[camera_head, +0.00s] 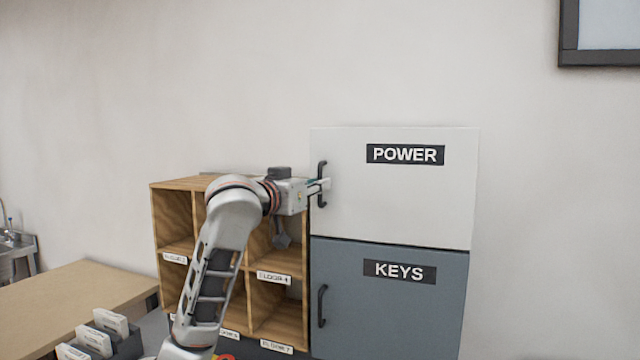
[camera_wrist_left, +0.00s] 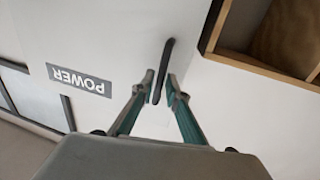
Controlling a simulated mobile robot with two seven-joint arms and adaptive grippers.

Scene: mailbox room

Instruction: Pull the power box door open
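The power box (camera_head: 400,200) is the white upper box with a POWER label (camera_head: 405,154), and its door is shut. Its dark vertical handle (camera_head: 322,168) is at the door's left edge. My left gripper (camera_head: 326,185) reaches the handle from the left. In the left wrist view the gripper (camera_wrist_left: 161,82) has its two green-grey fingers on either side of the handle (camera_wrist_left: 167,52), with narrow gaps showing, so it looks open around the bar. The POWER label (camera_wrist_left: 79,81) appears upside down there. My right gripper is not in view.
The grey KEYS box (camera_head: 390,310) sits directly below, with its own dark handle (camera_head: 322,306). A wooden cubby shelf (camera_head: 229,180) stands close on the left, behind my left arm. A table (camera_head: 80,290) and card holders (camera_head: 125,345) are at lower left.

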